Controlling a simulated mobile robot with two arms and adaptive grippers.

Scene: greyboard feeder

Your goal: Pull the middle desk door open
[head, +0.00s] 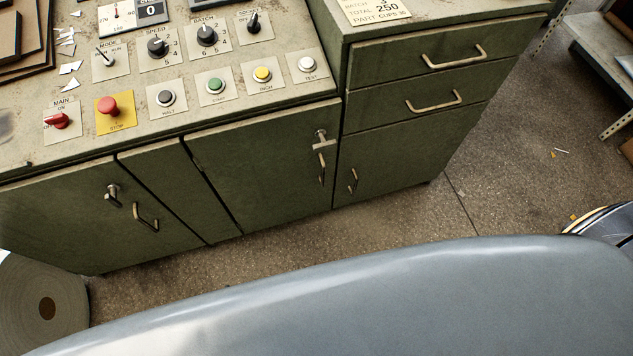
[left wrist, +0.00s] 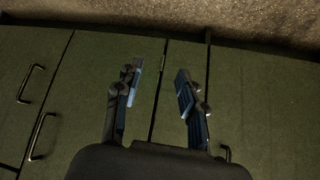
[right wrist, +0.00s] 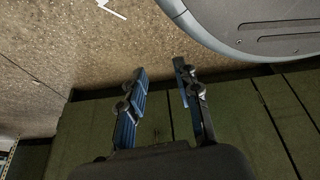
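The middle desk door (head: 265,175) is a dull green panel in the desk front and looks closed in the head view. Near its right edge are a T-shaped latch knob (head: 323,141) and, below it, a steep bar handle (head: 322,169). Neither gripper shows in the head view. My left gripper (left wrist: 157,88) is open and empty, with green panels behind its fingers in the left wrist view. My right gripper (right wrist: 162,85) is open and empty, with floor and green panels behind it. Neither visibly touches a handle.
A left door (head: 70,220) with its own knob and handle, and a right cabinet with two drawers (head: 430,62) above a door (head: 410,145), flank it. Control knobs and buttons cover the desktop. A roll (head: 25,300) stands at lower left. Floor (head: 300,238) before the middle door is clear.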

